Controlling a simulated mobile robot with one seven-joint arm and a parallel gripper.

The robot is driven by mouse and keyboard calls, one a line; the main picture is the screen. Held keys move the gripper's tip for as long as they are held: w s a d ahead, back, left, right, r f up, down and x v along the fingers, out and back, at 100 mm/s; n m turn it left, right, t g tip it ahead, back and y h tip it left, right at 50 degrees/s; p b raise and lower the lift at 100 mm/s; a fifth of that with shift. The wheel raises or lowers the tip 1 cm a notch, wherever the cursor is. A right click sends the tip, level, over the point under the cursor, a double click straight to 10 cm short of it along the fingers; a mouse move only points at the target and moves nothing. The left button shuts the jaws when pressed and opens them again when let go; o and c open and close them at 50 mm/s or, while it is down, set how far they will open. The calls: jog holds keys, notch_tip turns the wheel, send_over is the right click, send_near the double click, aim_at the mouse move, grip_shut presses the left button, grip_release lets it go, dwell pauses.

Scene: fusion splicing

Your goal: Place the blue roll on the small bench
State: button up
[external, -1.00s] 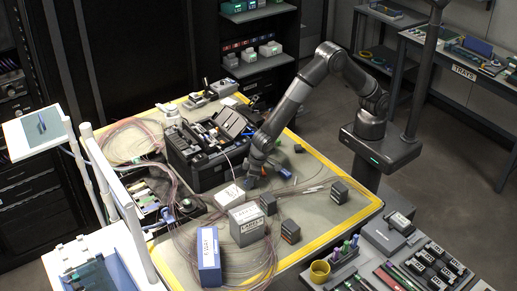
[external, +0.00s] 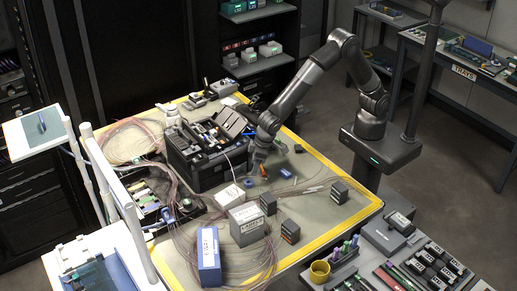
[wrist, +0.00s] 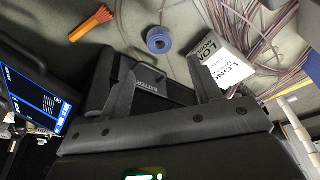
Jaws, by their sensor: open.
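The blue roll (external: 248,183) lies on the grey top of the yellow-edged table, beside a small white box. In the wrist view the roll (wrist: 159,40) shows its round hole, just beyond my fingertips and apart from them. My gripper (external: 258,158) is above the table, up and behind the roll. The wrist view shows my gripper (wrist: 163,78) with its two fingers spread and nothing between them but the dark case behind. I cannot tell for certain which surface is the small bench.
An orange tool (wrist: 92,22) lies near the roll. A white box (wrist: 226,68) is on its other side. A black toolbox (external: 205,155) stands to the left of my gripper. Another blue item (external: 286,173), dark blocks and loose cables lie on the table.

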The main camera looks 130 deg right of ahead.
jog(key=s+a+r+n+t+y, duration=0.1)
jog(key=s+a+r+n+t, duration=0.15)
jog(key=s+r, duration=1.65)
jog(key=s+a+r+n, duration=0.1)
jog(key=s+n, duration=0.1)
jog(key=s, duration=0.7)
jog(key=s+a+r+n, duration=0.1)
jog(key=s+r+n, duration=0.1)
jog(key=s, duration=0.7)
jog(key=shift+s+a+r+y, duration=0.2)
jog(key=shift+s+a+y, duration=0.2)
jog(key=shift+s+f+n+t, duration=0.1)
jog(key=shift+s+n+t, duration=0.15)
jog(key=shift+s+n, duration=0.1)
jog(key=shift+c, duration=1.1)
jog(key=shift+w, duration=0.1)
